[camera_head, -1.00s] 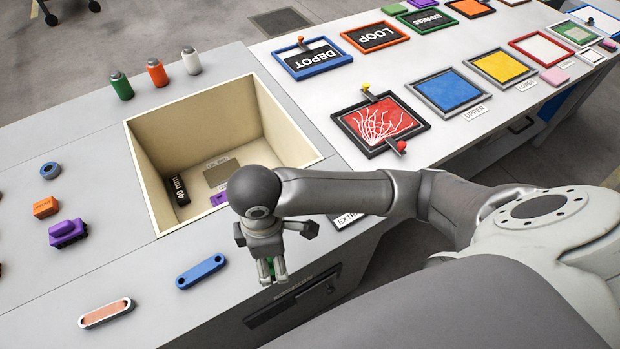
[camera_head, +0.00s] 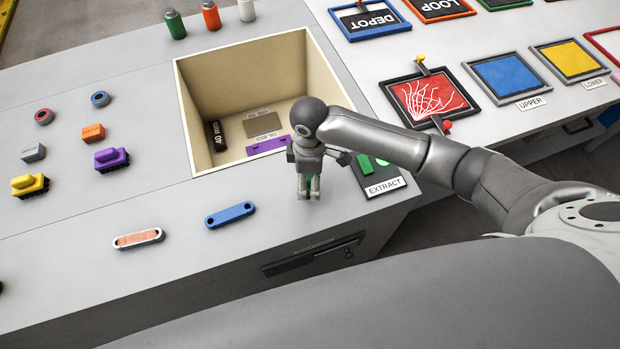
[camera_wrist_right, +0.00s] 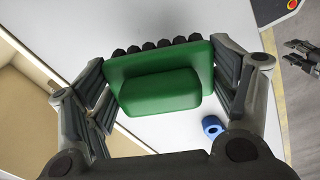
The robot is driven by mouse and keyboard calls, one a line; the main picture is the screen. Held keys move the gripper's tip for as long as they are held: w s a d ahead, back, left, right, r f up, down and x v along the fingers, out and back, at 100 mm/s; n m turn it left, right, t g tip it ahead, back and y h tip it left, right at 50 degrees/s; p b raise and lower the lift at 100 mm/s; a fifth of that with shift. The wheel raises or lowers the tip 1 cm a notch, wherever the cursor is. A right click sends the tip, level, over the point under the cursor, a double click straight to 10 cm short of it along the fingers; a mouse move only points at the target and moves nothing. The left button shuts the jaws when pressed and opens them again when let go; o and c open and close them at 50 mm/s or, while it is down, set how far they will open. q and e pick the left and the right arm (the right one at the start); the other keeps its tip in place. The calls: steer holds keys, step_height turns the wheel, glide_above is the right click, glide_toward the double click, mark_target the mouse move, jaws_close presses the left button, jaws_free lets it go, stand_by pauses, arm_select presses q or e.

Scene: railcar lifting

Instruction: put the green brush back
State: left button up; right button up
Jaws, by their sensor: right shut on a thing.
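My right gripper (camera_head: 309,194) is over the front edge of the grey bench, in front of the wooden bin. A yellow brush (camera_head: 28,184) and a purple brush (camera_head: 111,158) stand on the bench at left. My left gripper (camera_wrist_right: 300,56) shows small at the right edge of the wrist view, its fingers apart.
A blue link (camera_head: 230,215) and a copper-coloured link (camera_head: 138,239) lie at the front. Bare bench lies between the brushes and the bin.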

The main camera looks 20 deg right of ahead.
steer(key=shift+w+f, duration=0.2)
steer(key=shift+w+d+f, duration=0.1)
steer(key=shift+d+f, duration=0.05)
steer(key=shift+f, duration=1.55)
steer(key=shift+f, duration=0.2)
steer(key=o, duration=0.9)
steer(key=shift+o, duration=0.2)
step_height(320, 180, up, 12)
steer(key=shift+r+b, duration=0.2)
steer(key=shift+b, duration=0.2)
